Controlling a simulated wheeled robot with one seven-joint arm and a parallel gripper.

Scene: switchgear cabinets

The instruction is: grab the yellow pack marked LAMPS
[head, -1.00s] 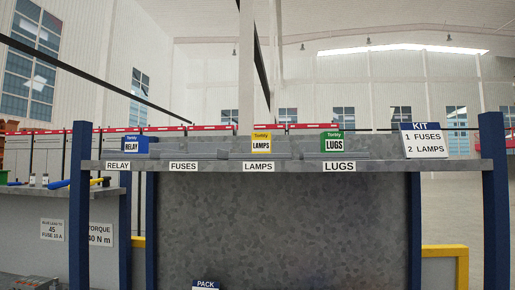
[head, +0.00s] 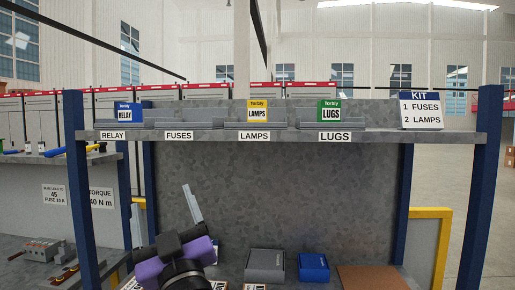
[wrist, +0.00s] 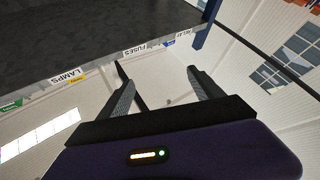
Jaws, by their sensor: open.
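The yellow pack marked LAMPS (head: 258,111) stands upright on the upper shelf, in a low grey holder above the LAMPS label. A small bit of its yellow (wrist: 77,81) shows past the shelf edge in the wrist view, beside the LAMPS label. My gripper (head: 192,204) is below the shelf and left of the pack, in front of the grey back panel, pointing upward. In the wrist view my gripper (wrist: 158,78) has its two fingers spread apart with nothing between them. It is well apart from the pack.
The shelf (head: 290,137) also holds a blue RELAY pack (head: 129,112), a green LUGS pack (head: 329,111) and a KIT sign (head: 421,110). The FUSES place looks empty. Below are a grey box (head: 265,266), a blue box (head: 313,267) and a brown mat (head: 372,278). Blue posts flank the shelf.

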